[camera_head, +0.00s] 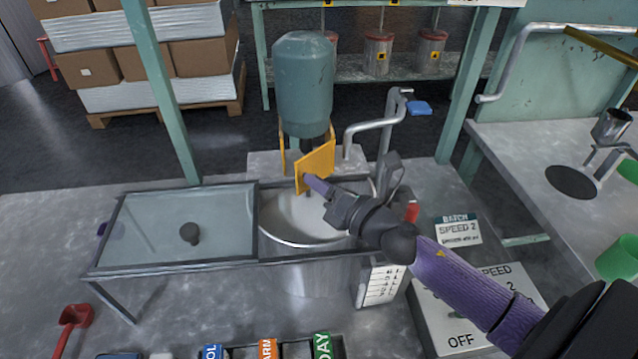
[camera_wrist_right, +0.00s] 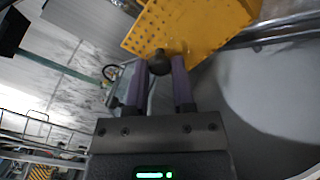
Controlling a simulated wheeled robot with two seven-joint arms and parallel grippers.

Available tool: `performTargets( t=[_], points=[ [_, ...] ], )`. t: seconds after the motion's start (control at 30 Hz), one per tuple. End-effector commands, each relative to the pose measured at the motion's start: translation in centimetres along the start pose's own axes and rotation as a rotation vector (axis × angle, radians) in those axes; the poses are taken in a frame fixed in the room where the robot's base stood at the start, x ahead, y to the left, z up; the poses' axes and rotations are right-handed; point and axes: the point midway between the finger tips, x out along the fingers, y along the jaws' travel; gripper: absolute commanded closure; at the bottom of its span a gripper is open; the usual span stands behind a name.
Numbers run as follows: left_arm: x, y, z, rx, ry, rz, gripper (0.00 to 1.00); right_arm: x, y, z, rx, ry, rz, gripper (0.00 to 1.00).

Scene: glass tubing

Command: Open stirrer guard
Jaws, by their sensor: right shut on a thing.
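The stirrer guard is a yellow panel (camera_head: 318,160) below the green stirrer motor (camera_head: 303,82), above the steel pot (camera_head: 288,218). It stands upright and turned at an angle. In the right wrist view the perforated yellow panel (camera_wrist_right: 190,22) fills the top, with a black round knob (camera_wrist_right: 160,63) near its edge. My right gripper (camera_head: 308,182) reaches in from the lower right and meets the panel's lower edge. In the right wrist view its purple fingers (camera_wrist_right: 162,80) are shut on the knob. My fingers hide the knob in the head view. My left gripper does not show.
A framed glass lid (camera_head: 150,225) with a dark knob lies left of the pot. A bent pipe (camera_head: 375,124) rises behind my right gripper. A speed control box (camera_head: 455,318) and a batch card (camera_head: 458,230) are at the right. A red scoop (camera_head: 74,318) lies front left.

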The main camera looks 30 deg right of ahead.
Motion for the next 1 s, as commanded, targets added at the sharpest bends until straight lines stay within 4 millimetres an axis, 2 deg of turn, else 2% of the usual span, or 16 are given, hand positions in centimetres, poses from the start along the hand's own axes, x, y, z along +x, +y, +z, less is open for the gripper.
performTargets(
  t=[0.17, 0.2, 0.33, 0.37, 0.67, 0.77, 1.0],
  points=[
    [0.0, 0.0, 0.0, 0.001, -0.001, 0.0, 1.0, 0.0, 0.0, 0.0, 0.0, -0.001, -0.001, 1.0],
    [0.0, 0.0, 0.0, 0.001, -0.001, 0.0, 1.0, 0.0, 0.0, 0.0, 0.0, -0.001, -0.001, 0.65],
    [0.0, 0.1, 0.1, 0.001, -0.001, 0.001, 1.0, 0.0, 0.0, 0.0, 0.0, -0.001, -0.001, 0.38],
    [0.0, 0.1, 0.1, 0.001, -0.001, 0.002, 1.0, 0.0, 0.0, 0.0, 0.0, -0.001, -0.001, 0.33],
    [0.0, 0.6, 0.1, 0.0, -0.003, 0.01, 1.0, -0.2, 0.0, 0.0, 0.001, -0.001, -0.001, 0.33],
    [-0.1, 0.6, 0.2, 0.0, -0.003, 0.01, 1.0, -1.6, 0.0, -0.1, 0.003, 0.001, -0.002, 0.33],
    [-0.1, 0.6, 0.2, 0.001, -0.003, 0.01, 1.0, -7.1, -0.1, -0.1, 0.004, 0.0, -0.005, 0.33]
  ],
)
